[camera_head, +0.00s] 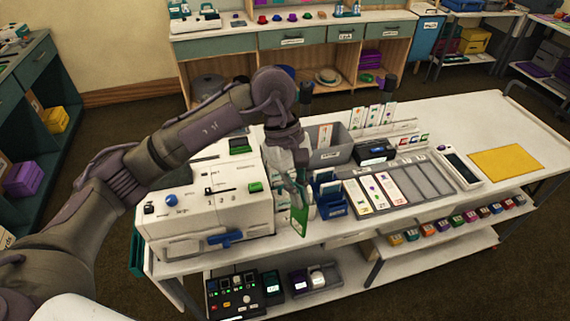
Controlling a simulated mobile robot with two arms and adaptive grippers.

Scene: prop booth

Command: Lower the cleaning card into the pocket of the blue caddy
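My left gripper (296,193) points down over the front middle of the white table and is shut on a green card with a pale edge, which I take as the cleaning card (300,222). The card hangs upright below the fingers. The blue caddy (333,208) stands on the table just right of the card, with blue and white cards in it. The card appears beside the caddy's left side, not in a pocket; the exact gap is hard to tell. My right gripper is not in view.
A white machine (205,200) with buttons and levers stands close on the left. A grey bin (328,155) is behind the caddy. A grey card tray (410,185) lies to its right, then a yellow mat (506,161). A black device (375,152) sits behind the tray.

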